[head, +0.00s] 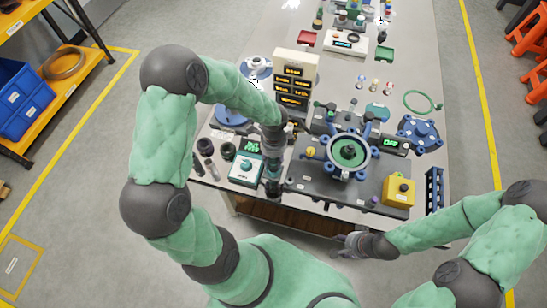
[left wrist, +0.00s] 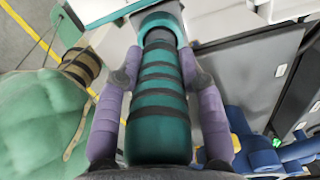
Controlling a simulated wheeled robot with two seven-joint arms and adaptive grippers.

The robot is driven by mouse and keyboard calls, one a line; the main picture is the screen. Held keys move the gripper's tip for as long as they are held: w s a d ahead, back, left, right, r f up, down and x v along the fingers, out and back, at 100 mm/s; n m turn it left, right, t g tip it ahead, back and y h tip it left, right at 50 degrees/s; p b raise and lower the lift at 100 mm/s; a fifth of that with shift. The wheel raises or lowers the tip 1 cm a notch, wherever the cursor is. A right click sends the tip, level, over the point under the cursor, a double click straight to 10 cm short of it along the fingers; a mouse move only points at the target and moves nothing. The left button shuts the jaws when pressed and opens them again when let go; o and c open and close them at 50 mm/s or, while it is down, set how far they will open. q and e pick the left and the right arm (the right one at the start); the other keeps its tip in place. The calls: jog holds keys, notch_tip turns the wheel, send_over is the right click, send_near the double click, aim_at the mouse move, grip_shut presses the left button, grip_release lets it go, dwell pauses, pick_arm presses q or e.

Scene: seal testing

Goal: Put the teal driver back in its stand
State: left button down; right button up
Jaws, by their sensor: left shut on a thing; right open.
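The teal driver (left wrist: 158,110) has black bands and fills the middle of the left wrist view. My left gripper (left wrist: 160,75) is shut on it, with a purple finger along each side. Beyond its narrower grey neck is a teal ring (left wrist: 162,20); I cannot tell whether this is the stand or part of the driver. In the head view my left gripper (head: 272,165) points down at the bench's near edge, just right of a white-and-teal box (head: 245,170). My right gripper (head: 344,240) is open and empty, low in front of the bench.
A round blue-clamped fixture (head: 348,153) stands mid-bench on a dark plate. A yellow button box (head: 398,190) and a dark blue rack (head: 434,188) stand at the right. Dark cylinders (head: 206,148) stand at the left. A beige drawer tower (head: 294,75) rises behind my left arm.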

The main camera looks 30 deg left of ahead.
pick_arm(q)
jog(key=shift+f, duration=0.1)
dwell(0.4)
jog(key=c, duration=0.7)
grip_release()
notch_tip(320, 180, up, 9)
jog(key=p, duration=0.7)
jog(key=shift+p, duration=0.35)
